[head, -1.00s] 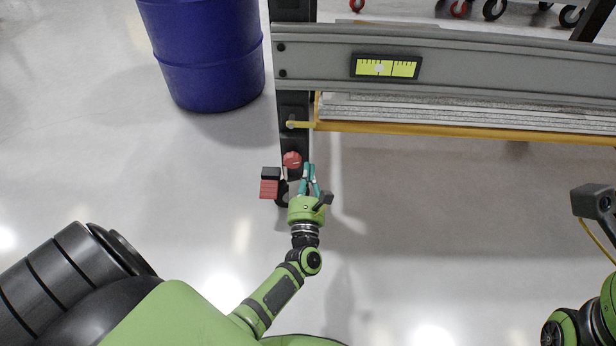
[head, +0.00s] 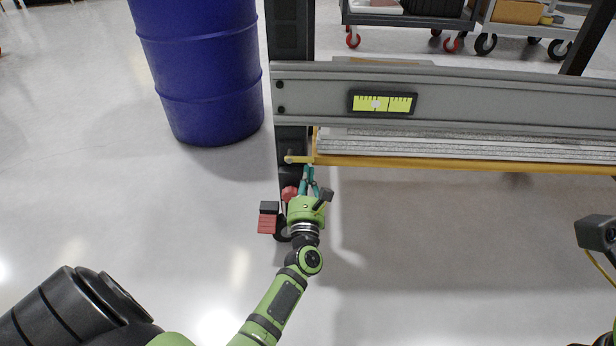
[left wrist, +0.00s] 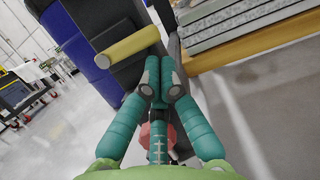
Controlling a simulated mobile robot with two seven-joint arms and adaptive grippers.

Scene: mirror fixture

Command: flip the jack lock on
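The task's jack lock is not labelled; a yellow peg-like handle (head: 298,159) on the dark upright post (head: 291,140) is the likeliest part. In the left wrist view the yellow handle (left wrist: 127,47) is a short cylinder sticking out of the post, just above my fingertips. My left gripper (head: 308,170) has its teal fingers pointing at the handle's right end, just below it. In the left wrist view the left gripper (left wrist: 160,75) has its fingertips drawn together with nothing seen between them. Whether they touch the handle is unclear. My right gripper is out of view.
A red knob (head: 290,193) and a red-and-black block (head: 268,222) sit low on the post, left of my gripper. A grey beam (head: 470,105) with a yellow gauge and a yellow rail (head: 480,166) run right. A blue barrel (head: 200,70) stands left. Floor is clear.

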